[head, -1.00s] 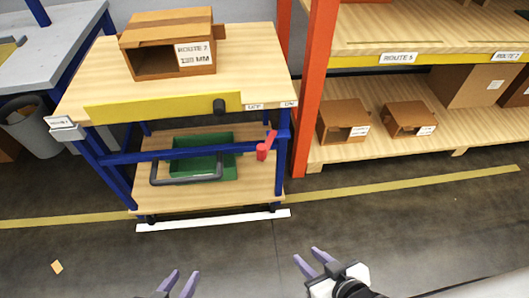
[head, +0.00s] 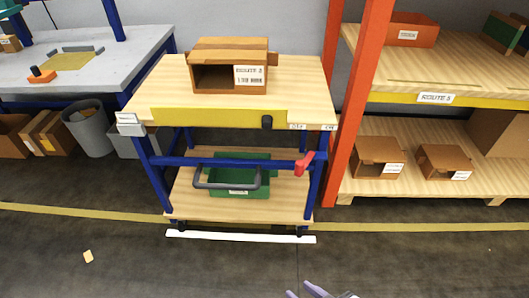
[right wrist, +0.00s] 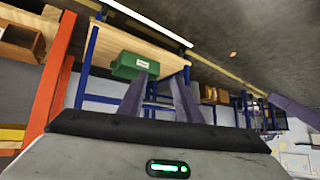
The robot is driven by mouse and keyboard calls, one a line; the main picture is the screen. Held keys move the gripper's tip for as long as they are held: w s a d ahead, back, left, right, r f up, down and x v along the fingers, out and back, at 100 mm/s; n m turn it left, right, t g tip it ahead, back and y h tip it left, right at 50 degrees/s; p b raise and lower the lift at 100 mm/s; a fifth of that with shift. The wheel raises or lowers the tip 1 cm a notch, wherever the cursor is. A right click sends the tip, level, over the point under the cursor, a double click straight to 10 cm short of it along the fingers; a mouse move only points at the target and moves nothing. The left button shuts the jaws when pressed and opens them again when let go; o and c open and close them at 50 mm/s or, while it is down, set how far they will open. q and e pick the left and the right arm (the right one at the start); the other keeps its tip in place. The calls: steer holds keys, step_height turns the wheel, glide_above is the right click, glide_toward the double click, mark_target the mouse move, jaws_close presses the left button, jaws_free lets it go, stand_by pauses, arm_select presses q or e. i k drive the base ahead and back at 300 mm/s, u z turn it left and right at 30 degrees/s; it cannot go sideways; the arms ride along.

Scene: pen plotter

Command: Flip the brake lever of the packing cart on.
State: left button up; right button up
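The packing cart (head: 190,120) has a wooden top, a lower shelf and a blue frame. Its red brake lever (head: 304,163) is on the front right, at the right end of the blue crossbar, tilted up to the right. A cardboard box (head: 215,78) stands on the cart top. My right gripper (head: 310,290) shows at the bottom edge of the head view, well short of the cart. In the right wrist view its two fingers (right wrist: 160,97) are apart with nothing between them. The cart appears there tilted, with its green bin (right wrist: 135,65). My left gripper is out of the head view.
A shelf rack with an orange post (head: 357,100) stands just right of the cart and holds boxes. A grey workbench (head: 85,75) and a grey bin (head: 90,130) are at the left. A white floor strip (head: 240,237) lies before the cart.

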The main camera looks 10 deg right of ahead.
mark_target(301, 164)
steer(key=i, duration=0.9)
steer(key=z, duration=0.6)
